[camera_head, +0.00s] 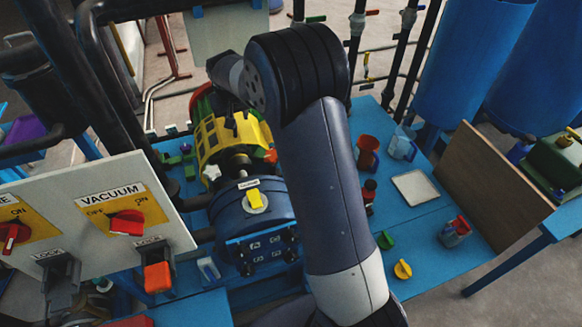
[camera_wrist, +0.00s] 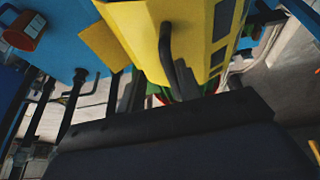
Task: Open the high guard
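The yellow guard (camera_head: 228,138) with dark rectangular slots sits over the machine behind the blue motor-like housing in the head view. My arm covers part of its right side. In the wrist view the yellow guard (camera_wrist: 195,40) fills the top middle, close in front of my gripper. A dark bent handle (camera_wrist: 167,50) stands out from its face and runs down toward my gripper (camera_wrist: 158,88). Dark finger-like shapes show near the handle's lower end; whether they touch it or are closed on it is unclear. In the head view my gripper is hidden behind my arm.
A control panel (camera_head: 92,203) with red knobs stands at left. The blue housing (camera_head: 252,207) is in front of the guard. A red mug (camera_head: 367,152), a white tray (camera_head: 415,187) and valves lie on the blue table (camera_head: 405,220). A brown board (camera_head: 490,180) borders the right.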

